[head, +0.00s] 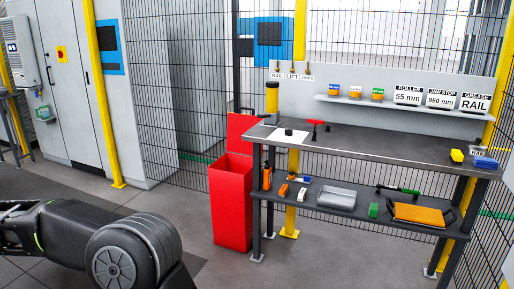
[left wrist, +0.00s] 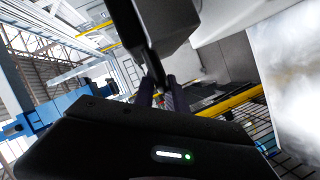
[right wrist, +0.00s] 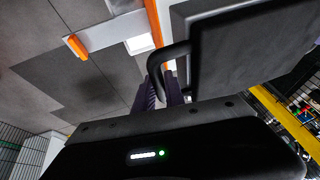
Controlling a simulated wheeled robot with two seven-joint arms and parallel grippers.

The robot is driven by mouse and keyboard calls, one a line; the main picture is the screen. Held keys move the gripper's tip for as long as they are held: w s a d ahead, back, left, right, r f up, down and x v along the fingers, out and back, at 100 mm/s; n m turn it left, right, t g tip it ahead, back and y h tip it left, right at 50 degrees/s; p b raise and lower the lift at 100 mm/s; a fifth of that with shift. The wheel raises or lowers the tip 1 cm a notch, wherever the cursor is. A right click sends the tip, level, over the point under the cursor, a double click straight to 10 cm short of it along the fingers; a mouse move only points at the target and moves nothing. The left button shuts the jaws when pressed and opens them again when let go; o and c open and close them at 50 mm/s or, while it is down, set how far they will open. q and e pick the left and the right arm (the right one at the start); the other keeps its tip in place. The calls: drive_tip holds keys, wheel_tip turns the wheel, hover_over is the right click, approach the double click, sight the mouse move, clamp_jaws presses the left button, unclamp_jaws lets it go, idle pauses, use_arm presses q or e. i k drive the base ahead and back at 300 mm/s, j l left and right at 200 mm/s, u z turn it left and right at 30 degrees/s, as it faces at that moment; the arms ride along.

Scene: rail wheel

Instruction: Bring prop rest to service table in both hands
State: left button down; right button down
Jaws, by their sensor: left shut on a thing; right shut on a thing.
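The service table (head: 345,143) stands at the right in the head view, with a dark top and a lower shelf. What I take to be the prop rest is a dark, flat-sided body (right wrist: 245,50) with a curved black handle in the right wrist view. My right gripper (right wrist: 165,88) is shut on that handle. In the left wrist view my left gripper (left wrist: 157,92) is shut on a dark part of what looks like the same prop rest (left wrist: 155,28). Neither gripper nor the prop rest shows in the head view, so its tilt is unclear.
A red bin (head: 231,200) stands at the table's left end. The middle tabletop is clear. An orange tray (head: 420,214) lies below.

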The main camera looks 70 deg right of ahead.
sight(387, 146)
drive_tip(key=z, duration=3)
drive_tip(key=i+l, duration=0.1)
drive_tip(key=i, duration=1.6)
drive_tip(key=i+l, duration=0.25)
drive_tip(key=i, duration=0.1)
